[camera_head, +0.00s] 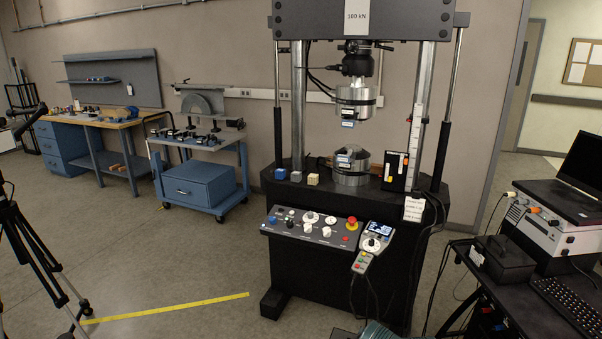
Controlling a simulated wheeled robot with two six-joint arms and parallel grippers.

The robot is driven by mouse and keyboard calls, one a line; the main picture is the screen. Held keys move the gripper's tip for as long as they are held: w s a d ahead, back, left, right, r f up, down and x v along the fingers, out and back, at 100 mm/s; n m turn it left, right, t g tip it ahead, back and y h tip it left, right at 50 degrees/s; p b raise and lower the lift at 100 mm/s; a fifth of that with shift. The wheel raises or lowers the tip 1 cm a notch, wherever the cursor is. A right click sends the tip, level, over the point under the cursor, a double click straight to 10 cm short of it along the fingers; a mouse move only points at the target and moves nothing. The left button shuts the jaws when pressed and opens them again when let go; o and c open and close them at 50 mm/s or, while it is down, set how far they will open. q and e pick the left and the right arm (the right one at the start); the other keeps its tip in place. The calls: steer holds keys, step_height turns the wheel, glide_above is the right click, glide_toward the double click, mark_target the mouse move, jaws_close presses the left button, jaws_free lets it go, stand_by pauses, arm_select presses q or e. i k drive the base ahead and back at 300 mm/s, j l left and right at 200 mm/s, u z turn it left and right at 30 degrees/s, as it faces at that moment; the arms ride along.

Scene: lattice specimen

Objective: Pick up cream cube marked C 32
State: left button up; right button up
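A small cream cube (313,179) sits on the black deck of the testing machine, left of the lower platen. Its marking is too small to read. A grey cube (296,176) and a blue cube (281,173) sit in a row to its left, with small gaps between them. Neither of my grippers is in view.
The machine's lower platen (351,168) and upper platen (355,102) are right of the cubes. A control panel (313,228) slopes below the deck. A tripod (35,250) stands left, and a dark cart with a laptop (580,165) stands right. Floor is open at front left.

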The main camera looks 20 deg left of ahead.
mark_target(314, 178)
steer(key=i+j+u, duration=0.1)
steer(key=i+j, duration=0.25)
steer(key=i+j+u, duration=0.1)
steer(key=i+j, duration=0.25)
steer(key=i, duration=0.15)
steer(key=i+j+u, duration=0.1)
steer(key=i+j, duration=0.2)
steer(key=i, duration=0.15)
steer(key=i+j+u, duration=0.1)
steer(key=i+j, duration=0.15)
steer(key=i, duration=0.2)
steer(key=i+j+u, duration=0.1)
steer(key=i+j, duration=0.15)
steer(key=i, duration=0.2)
